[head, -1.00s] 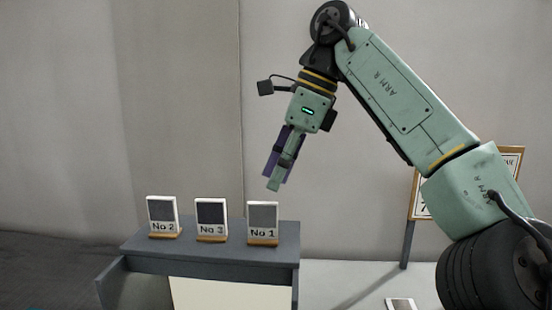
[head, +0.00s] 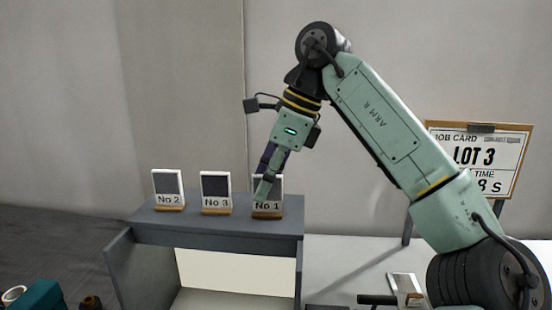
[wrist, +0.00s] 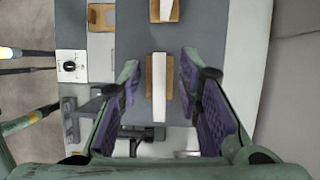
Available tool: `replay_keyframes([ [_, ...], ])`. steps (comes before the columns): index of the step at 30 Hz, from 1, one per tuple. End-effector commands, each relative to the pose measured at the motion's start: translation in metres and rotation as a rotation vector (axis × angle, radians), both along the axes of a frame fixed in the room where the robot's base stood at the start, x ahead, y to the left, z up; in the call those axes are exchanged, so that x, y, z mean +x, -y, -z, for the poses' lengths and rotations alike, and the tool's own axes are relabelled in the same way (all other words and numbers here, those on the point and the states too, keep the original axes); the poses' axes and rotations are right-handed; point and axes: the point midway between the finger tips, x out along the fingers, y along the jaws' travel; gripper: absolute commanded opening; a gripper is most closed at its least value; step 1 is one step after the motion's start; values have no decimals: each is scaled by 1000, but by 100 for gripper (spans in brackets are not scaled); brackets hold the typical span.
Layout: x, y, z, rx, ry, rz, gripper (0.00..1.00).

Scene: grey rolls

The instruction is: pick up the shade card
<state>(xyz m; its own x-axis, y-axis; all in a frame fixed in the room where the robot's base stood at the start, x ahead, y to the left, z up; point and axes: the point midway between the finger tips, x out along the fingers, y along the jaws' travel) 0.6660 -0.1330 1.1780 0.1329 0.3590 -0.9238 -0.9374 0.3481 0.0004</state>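Three shade cards stand upright in wooden bases on a grey shelf top (head: 230,225): No 2 (head: 167,182), No 3 (head: 215,186) and No 1 (head: 268,207), from left to right. Each has a dark swatch in a white frame. My gripper (head: 264,187) overlaps No 1 in the head view and hides part of it. In the wrist view my gripper (wrist: 160,85) is open and empty. One card (wrist: 159,88), seen from above, lies in line with the gap between the fingers; it appears to be No 1. Another card (wrist: 165,10) is at the top edge.
A job card board (head: 480,155) reading LOT 3 stands at the right, partly behind my arm. A teal object (head: 40,296) is at bottom left. The shelf has an open compartment in front.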

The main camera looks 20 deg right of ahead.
Motion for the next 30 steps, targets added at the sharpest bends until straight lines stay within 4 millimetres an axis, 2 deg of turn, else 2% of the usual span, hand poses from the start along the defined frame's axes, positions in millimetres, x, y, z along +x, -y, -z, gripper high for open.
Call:
replay_keyframes([
  [6,3,-8,21,0,-1,1,32],
  [18,4,-10,27,0,0,0,32],
  [30,4,-10,26,0,0,0,5],
])
